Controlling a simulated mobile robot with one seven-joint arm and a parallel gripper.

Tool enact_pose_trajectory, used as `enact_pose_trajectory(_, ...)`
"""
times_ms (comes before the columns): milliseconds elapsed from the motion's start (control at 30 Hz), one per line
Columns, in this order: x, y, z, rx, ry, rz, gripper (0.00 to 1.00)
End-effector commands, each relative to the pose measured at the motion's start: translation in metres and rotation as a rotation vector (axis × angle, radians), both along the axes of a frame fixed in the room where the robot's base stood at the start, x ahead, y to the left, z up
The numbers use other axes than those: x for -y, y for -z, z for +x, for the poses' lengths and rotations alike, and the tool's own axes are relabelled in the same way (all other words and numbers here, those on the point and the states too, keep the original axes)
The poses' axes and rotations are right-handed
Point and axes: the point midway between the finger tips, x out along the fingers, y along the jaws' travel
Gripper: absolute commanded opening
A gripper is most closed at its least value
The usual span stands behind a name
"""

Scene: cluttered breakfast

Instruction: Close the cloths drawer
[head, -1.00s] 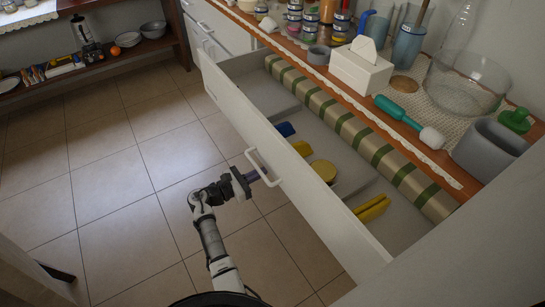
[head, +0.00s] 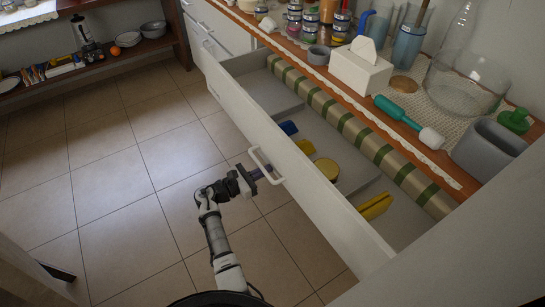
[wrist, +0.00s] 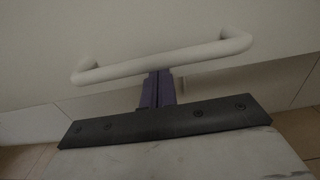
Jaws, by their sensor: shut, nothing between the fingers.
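The long white drawer (head: 330,205) stands open below the counter in the head view. Its white bar handle (head: 265,165) also shows in the wrist view (wrist: 165,62). Inside lie a blue item (head: 289,127), a round yellow item (head: 327,168), flat yellow items (head: 375,206) and a long beige roll with green stripes (head: 350,125) along the back. My gripper (head: 266,174) is shut and empty at the drawer front, by the handle. In the wrist view its purple fingers (wrist: 160,80) meet under the handle bar; I cannot tell whether they touch the front.
The counter above holds a tissue box (head: 360,68), a green-handled tool (head: 400,113), a glass bowl (head: 462,85), a grey container (head: 487,150) and several jars. Tiled floor (head: 120,150) to the left is clear. A low shelf (head: 90,70) stands at the back left.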

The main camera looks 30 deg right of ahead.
Motion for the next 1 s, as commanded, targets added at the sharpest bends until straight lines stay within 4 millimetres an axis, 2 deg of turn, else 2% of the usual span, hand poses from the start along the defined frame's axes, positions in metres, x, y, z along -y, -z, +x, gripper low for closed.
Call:
enact_pose_trajectory(167,0.009,0.000,0.000,0.000,0.002,0.000,0.00)
enact_pose_trajectory(1000,0.085,0.001,0.002,0.001,0.002,0.001,0.00)
